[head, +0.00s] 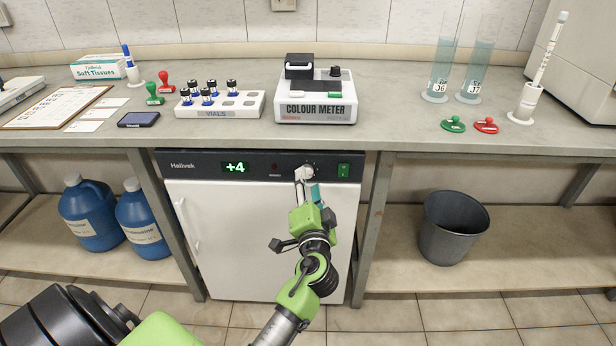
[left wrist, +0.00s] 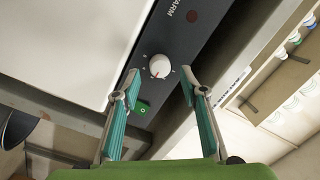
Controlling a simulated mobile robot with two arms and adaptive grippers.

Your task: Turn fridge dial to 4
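The fridge (head: 262,235) stands under the bench with its white door shut. Its dark top panel has a green display (head: 235,168) reading "+4". The white dial (head: 304,173) is on the right part of that panel, partly covered by my gripper in the head view. My right gripper is in neither view.
A green switch (head: 343,170) sits right of the dial, near the fingers. A colour meter (head: 316,112) and a vial rack (head: 243,105) stand on the bench above. Blue jugs (head: 90,215) are left of the fridge; a grey bin (head: 452,228) is right.

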